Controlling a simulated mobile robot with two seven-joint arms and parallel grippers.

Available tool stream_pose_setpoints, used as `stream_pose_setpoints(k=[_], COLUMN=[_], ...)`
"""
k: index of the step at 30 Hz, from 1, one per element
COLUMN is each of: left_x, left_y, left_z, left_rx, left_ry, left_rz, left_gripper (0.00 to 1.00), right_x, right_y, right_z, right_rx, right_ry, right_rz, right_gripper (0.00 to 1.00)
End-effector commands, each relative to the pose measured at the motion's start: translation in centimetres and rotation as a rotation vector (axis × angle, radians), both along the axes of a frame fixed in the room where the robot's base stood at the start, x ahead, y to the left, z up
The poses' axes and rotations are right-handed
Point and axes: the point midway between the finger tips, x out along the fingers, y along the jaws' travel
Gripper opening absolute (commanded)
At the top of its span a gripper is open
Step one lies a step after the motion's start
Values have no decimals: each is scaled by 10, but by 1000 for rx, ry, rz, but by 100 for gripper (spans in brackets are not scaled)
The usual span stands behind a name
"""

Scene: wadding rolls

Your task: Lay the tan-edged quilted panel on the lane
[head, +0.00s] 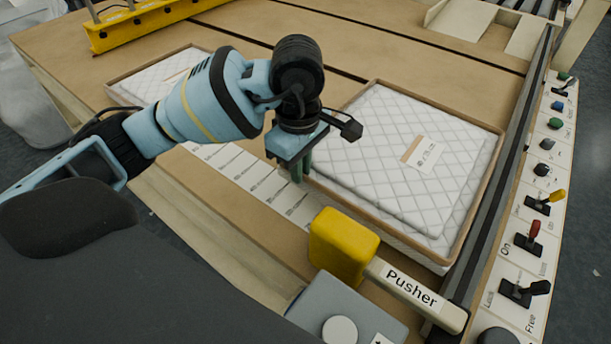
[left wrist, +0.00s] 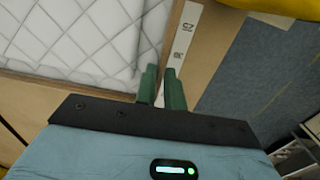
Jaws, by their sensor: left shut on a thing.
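The tan-edged quilted panel (head: 440,130) lies on the right part of the brown table, white with diamond stitching, a tan border and a small tan-and-white label. My left gripper (head: 299,170) is at its left border, with the green fingers close together and shut on the tan edge. In the left wrist view the green fingers (left wrist: 163,88) are at the tan border beside the white quilting (left wrist: 70,35); how deep the edge sits between them is hidden. My right gripper is not in view.
Another white quilted piece (head: 160,78) lies at the left, partly behind my arm. A yellow block with a "Pusher" bar (head: 415,292) stands in front. A lever panel (head: 545,170) runs along the right. A marked white strip (head: 235,165) lies beside the panel. A yellow bar (head: 140,27) is at the back.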

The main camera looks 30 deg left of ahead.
Motion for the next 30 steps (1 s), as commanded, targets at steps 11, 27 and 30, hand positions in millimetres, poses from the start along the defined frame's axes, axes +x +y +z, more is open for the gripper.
stream_pose_setpoints(k=[11, 27, 30], left_x=[0, 0, 0], left_y=[0, 0, 0], left_z=[-16, -47, -47], left_rx=[-1, 1, 0], left_ry=[-1, 0, 0], left_rz=[0, -1, -1], left_gripper=[0, 24, 32], right_x=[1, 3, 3], right_y=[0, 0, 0], right_z=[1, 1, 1], right_rx=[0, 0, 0], right_ry=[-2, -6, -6], right_rz=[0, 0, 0], right_gripper=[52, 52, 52])
